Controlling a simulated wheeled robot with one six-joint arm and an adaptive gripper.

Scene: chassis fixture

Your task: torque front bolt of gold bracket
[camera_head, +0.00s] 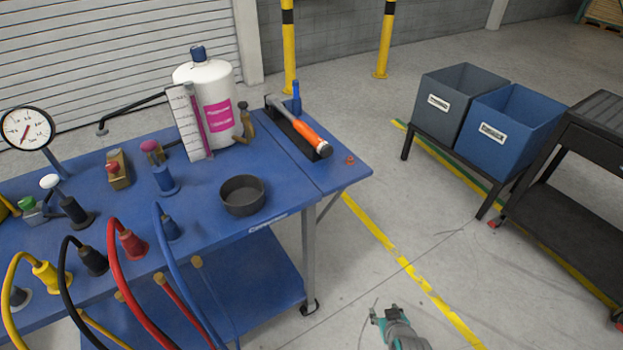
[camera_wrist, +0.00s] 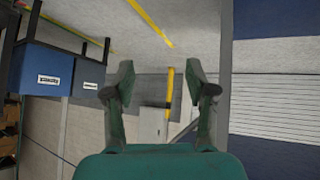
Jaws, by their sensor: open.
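No part is clearly a gold bracket with a front bolt. A brass-coloured block with a red knob (camera_head: 118,170) sits on the left of the blue bench, and a smaller brass-coloured fitting (camera_head: 247,122) stands beside the white bottle. A tool with an orange handle (camera_head: 302,131) lies in a black holder at the bench's right end; I cannot tell its exact type. My gripper (camera_head: 386,312) is low over the floor, right of the bench and apart from it. In the wrist view my gripper (camera_wrist: 160,88) is open, with nothing between its fingers.
The blue bench (camera_head: 290,196) also holds a white bottle (camera_head: 212,85), a dark round bowl (camera_head: 242,203), a gauge (camera_head: 26,128) and several coloured cables. Grey (camera_head: 440,117) and blue (camera_head: 500,145) bins stand at right, beside a black cart (camera_head: 592,140). Floor between is clear.

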